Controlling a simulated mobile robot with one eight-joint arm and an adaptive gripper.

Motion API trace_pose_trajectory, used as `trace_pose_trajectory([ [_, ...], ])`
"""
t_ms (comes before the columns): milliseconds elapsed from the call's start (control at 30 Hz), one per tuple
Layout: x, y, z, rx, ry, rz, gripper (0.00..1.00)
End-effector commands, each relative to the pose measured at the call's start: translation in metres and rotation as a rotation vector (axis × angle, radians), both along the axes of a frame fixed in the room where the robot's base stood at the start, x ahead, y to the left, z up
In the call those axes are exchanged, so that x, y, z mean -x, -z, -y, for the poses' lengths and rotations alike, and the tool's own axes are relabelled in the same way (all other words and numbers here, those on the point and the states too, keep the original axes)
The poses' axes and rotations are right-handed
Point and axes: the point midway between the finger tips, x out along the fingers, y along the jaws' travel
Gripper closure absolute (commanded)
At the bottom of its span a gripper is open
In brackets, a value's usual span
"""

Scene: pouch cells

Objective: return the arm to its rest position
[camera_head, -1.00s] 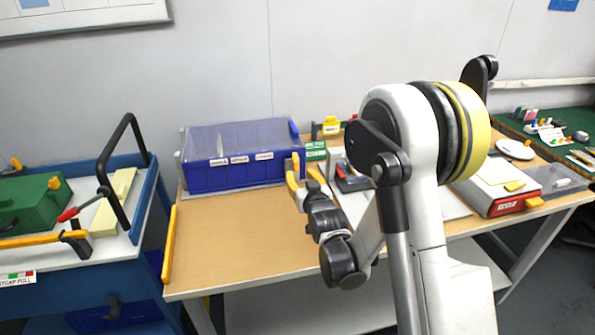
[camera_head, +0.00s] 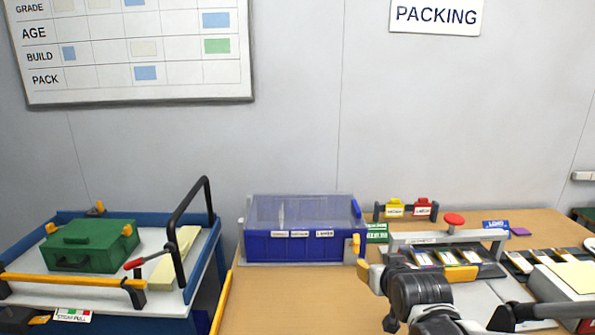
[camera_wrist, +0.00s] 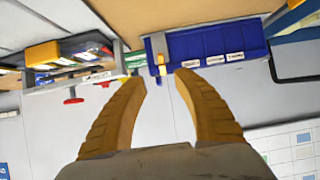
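My gripper (camera_wrist: 158,82) shows in the wrist view with two yellow ribbed fingers spread apart. The gap between them is empty, with grey wall and part of the blue bin unit behind. In the head view my gripper (camera_head: 366,273) is at the lower middle, just right of the blue bin unit (camera_head: 285,249) and in front of the bench fixtures. My dark wrist joints trail down to the lower right, and the rest of my arm is mostly out of the picture. The wrist view appears upside down.
The wooden bench top (camera_head: 280,300) is clear in front of the bin unit. A press-like fixture with a red knob (camera_head: 454,219) stands right of my gripper. A blue cart (camera_head: 205,275) with a green case (camera_head: 90,245) and a black handle (camera_head: 187,225) stands left.

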Motion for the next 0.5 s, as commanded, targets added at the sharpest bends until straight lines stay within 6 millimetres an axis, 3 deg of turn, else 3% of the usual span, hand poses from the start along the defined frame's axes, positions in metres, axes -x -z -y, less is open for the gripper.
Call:
trace_pose_trajectory([
  [33, 0.023, -0.006, 0.0, 0.0, 0.0, -0.042, 0.64],
  [133, 0.067, -0.011, 0.0, 0.0, 0.0, -0.129, 0.64],
  [300, 0.146, -0.008, 0.0, 0.0, 0.0, -0.272, 0.64],
  [500, 0.214, 0.004, 0.0, 0.0, 0.0, -0.391, 0.64],
])
